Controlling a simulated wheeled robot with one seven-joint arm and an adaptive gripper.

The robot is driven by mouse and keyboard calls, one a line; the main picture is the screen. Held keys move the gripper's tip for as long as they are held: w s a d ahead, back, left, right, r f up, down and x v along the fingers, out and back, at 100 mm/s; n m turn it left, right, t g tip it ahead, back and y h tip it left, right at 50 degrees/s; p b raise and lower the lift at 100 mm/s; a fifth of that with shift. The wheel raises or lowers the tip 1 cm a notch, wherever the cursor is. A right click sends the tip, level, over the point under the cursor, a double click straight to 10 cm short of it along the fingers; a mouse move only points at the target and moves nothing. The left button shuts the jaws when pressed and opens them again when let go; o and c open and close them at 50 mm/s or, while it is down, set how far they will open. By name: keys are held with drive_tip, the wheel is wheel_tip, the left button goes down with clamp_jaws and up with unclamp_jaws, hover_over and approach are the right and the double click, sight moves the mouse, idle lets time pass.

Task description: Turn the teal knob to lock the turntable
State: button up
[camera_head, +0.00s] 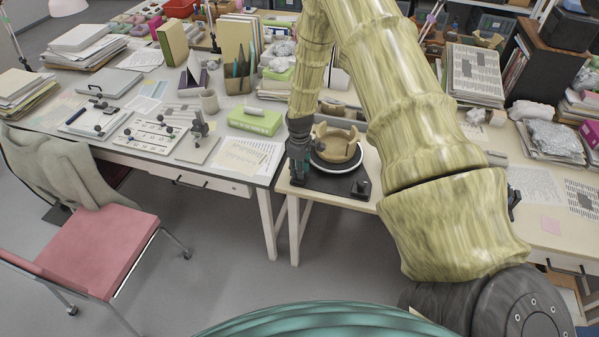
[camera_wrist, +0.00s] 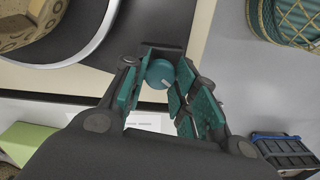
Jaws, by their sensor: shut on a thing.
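The teal knob (camera_wrist: 160,73) sits between the fingers of my gripper (camera_wrist: 158,88) in the wrist view, with a pale mark on its face. The gripper, with teal pads, is shut on it. The turntable (camera_head: 335,166) is a dark disc with a pale rim on a dark base, carrying a tan, partly built vessel (camera_head: 337,144). Its rim (camera_wrist: 92,48) and part of the vessel (camera_wrist: 30,22) show at upper left in the wrist view. In the head view my gripper (camera_head: 299,170) points down at the base's left side, and the knob is hidden there.
A dark upright part (camera_head: 361,187) stands at the base's front right corner. My arm hides part of the table to the right. A pink chair (camera_head: 95,240) stands at lower left.

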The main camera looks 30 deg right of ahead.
drive_tip(key=m+b, duration=0.2)
drive_tip(key=m, duration=0.3)
drive_tip(key=shift+m, duration=0.3)
drive_tip(key=m+b, duration=0.1)
drive_tip(key=m, duration=0.4)
drive_tip(key=shift+w+d, duration=0.1)
drive_tip(key=shift+c, duration=0.2)
drive_tip(key=o, duration=1.1)
drive_tip(key=shift+c, duration=0.2)
wheel_tip(320, 180, up, 12)
idle(0.4)
